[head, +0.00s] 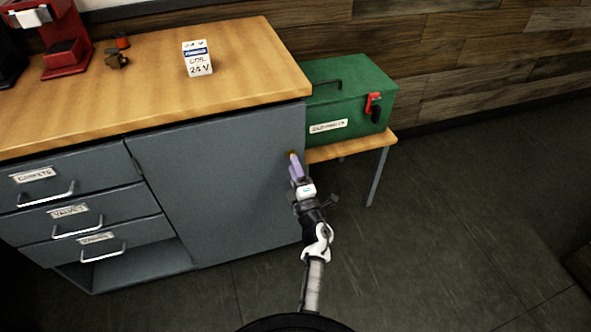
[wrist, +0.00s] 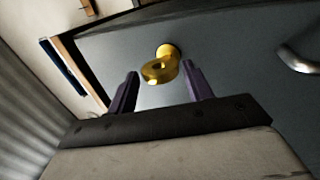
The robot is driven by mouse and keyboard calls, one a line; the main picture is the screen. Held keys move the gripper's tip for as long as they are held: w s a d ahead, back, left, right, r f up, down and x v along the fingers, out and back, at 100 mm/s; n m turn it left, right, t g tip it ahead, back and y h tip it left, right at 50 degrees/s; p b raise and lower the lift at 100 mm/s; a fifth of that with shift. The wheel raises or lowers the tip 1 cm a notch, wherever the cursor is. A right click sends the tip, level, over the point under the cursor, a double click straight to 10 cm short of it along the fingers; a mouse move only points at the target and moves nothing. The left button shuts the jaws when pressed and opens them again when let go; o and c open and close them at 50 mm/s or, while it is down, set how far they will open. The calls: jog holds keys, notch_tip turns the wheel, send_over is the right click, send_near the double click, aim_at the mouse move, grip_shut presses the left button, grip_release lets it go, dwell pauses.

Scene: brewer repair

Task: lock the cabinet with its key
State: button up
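The grey cabinet door (head: 215,165) looks shut, beneath the wooden worktop. A round gold lock face (wrist: 168,49) sits on the door. The gold key (wrist: 159,71), its holed bow facing me, sticks out of the lock. In the head view only a small gold spot shows near the door's right edge, at the fingertips. My gripper (wrist: 160,78) is open, its two purple fingers on either side of the key's bow. Narrow gaps seem to show beside the bow; contact is not clear. In the head view my gripper (head: 295,165) reaches the door from the front.
A green toolbox (head: 345,95) stands on a low wooden bench (head: 350,148) right of the cabinet. Drawers (head: 75,205) with metal handles are on the left. A coil box (head: 197,58) and a red brewer (head: 65,45) stand on the worktop (head: 140,85).

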jog(key=shift+o, duration=0.7)
jog(key=shift+f, duration=0.1)
jog(key=b+v, duration=0.2)
jog(key=v, duration=1.1)
jog(key=shift+s+d, duration=0.2)
jog(key=shift+s, duration=0.15)
